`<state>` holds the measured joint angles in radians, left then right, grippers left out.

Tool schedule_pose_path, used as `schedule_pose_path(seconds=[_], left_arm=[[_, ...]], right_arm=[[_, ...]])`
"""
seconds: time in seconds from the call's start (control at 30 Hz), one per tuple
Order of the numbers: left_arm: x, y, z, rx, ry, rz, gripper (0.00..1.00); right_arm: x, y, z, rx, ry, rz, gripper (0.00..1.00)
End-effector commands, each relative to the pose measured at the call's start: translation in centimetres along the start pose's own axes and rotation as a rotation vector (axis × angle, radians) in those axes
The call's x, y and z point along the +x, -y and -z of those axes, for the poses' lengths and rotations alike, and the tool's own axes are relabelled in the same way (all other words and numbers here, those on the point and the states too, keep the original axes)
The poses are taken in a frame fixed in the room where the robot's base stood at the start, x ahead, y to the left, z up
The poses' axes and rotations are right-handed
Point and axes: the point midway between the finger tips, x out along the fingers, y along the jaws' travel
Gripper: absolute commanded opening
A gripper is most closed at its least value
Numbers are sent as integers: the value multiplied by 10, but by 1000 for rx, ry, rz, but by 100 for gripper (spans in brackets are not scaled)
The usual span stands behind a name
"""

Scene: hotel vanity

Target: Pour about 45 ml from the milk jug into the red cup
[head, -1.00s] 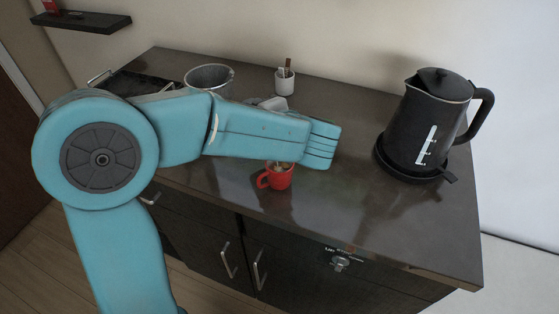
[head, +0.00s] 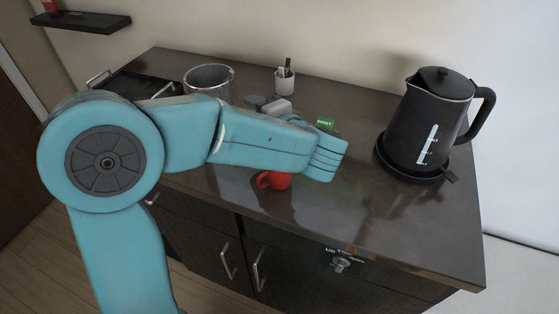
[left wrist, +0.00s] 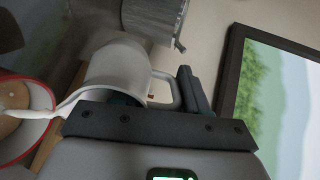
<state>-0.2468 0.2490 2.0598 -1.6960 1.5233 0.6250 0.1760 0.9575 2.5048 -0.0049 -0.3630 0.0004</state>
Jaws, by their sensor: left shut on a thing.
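The red cup (head: 277,181) stands on the dark counter, its upper part covered by my left arm in the head view. In the left wrist view the red cup (left wrist: 22,157) is cut off at the left edge, with brown liquid inside. The white milk jug (left wrist: 113,62) is tipped over beside it, its mouth towards the cup. A white streak, seemingly milk, runs from the jug's mouth side over the cup. My left gripper (left wrist: 168,100) is shut on the jug's handle. My right gripper is out of view.
A black kettle (head: 433,115) stands on its base at the right. A grey bucket (head: 209,80) and a white holder with sticks (head: 284,81) stand at the back. A green mint packet (head: 325,123) lies behind my wrist. The counter's front right is clear.

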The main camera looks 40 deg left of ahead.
Motion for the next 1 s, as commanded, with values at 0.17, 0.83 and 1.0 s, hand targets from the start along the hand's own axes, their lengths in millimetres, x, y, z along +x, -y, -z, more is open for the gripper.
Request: schedule_pose_path(seconds=[0.17,0.83,1.0], left_arm=[[-2,1,0,-1,-2,21,0],[-13,2,0,-2,-2,103,0],[-16,3,0,-1,-3,123,0]], right_arm=[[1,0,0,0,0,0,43],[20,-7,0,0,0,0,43],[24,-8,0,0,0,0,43]])
